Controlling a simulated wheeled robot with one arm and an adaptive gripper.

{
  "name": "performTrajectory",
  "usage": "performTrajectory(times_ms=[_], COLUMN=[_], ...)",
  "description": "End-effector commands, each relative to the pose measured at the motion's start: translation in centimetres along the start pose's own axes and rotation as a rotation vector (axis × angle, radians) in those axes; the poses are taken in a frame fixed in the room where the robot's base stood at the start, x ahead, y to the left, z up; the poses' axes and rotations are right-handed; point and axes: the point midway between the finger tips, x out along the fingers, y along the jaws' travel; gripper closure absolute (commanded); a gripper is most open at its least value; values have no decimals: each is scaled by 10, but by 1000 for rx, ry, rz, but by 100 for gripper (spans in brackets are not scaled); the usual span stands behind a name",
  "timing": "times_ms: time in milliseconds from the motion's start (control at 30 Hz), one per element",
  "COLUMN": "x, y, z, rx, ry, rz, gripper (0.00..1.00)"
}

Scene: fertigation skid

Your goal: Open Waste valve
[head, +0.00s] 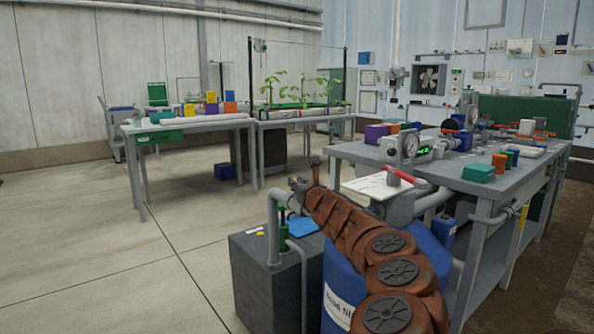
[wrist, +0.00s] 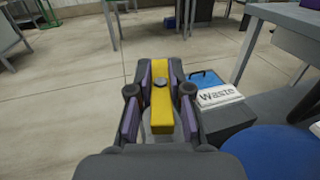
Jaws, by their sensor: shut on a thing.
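The yellow valve handle (wrist: 161,115) lies between the purple-padded fingers of my gripper (wrist: 160,76) in the wrist view. It points away from the camera, with a round grey bolt head on top. My gripper is shut on it, a pad along each side. A white plate lettered "Waste" (wrist: 220,96) is just right of the fingers. In the head view my brown arm hides the handle, the plate and most of my gripper. The pipe under the handle is mostly covered in the wrist view.
A dark grey box (head: 265,285) and a blue drum (head: 345,295) stand close below my arm. A grey workbench (head: 480,205) with gauges and red-handled valves (head: 400,175) is on the right. A table (head: 190,125) with coloured boxes stands behind. The floor on the left is clear.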

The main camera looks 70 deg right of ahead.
Motion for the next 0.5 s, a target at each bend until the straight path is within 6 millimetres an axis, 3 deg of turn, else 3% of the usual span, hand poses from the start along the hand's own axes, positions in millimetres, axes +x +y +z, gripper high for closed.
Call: performTrajectory(times_ms=[100,500], x=[1,1], y=[0,-1], z=[7,5], rx=[0,0], ry=[4,2], rz=[57,215], gripper=[100,100])
